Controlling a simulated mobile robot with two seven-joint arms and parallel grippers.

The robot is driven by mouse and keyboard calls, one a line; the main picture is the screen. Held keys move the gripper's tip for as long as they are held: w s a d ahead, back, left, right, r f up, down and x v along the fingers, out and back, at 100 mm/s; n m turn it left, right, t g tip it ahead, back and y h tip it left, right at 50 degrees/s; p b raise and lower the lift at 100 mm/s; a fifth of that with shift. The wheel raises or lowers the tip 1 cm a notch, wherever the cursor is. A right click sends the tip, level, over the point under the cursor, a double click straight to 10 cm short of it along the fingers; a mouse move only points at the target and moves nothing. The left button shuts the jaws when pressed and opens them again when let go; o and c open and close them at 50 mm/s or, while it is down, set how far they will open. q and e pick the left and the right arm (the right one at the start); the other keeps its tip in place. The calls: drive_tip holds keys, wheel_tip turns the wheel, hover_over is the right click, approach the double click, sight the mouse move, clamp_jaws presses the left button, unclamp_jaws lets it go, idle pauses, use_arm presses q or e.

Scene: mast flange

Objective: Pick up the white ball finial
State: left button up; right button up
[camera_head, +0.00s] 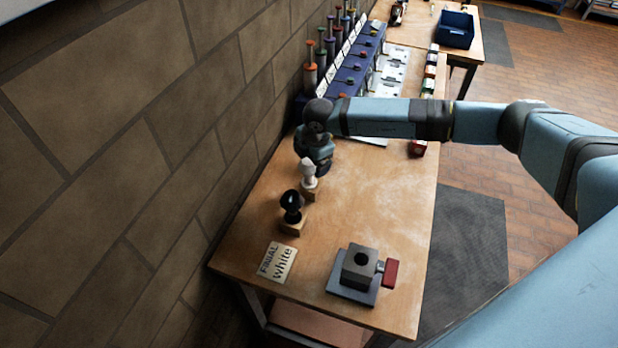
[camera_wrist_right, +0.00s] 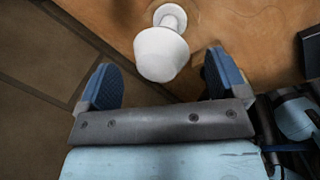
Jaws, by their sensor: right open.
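The white ball finial (camera_head: 308,171) stands upright on a small wooden block near the wall side of the bench. In the right wrist view the white finial (camera_wrist_right: 161,52) shows its rounded end towards the camera, with a narrower neck and a flared foot behind it. My right gripper (camera_wrist_right: 164,80) is open, and the finial lies just ahead of the gap between its two blue fingers, not gripped. In the head view the right gripper (camera_head: 316,160) is just behind the finial, its fingers partly hidden. My left gripper is in neither view.
A black finial (camera_head: 291,203) on a wooden block stands just in front of the white one. A "FINIAL white" card (camera_head: 277,262) and a grey block fixture (camera_head: 360,266) with a red handle lie nearer. The brick wall (camera_head: 150,150) runs close along the left. The bench middle is clear.

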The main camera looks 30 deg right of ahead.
sight(309, 176)
drive_tip(key=shift+w+f+p, duration=0.2)
drive_tip(key=shift+f, duration=0.75)
drive_tip(key=shift+w+f+p, duration=0.15)
drive_tip(key=shift+f, duration=0.8)
drive_tip(key=c, duration=1.3)
drive_tip(key=shift+r, duration=0.1)
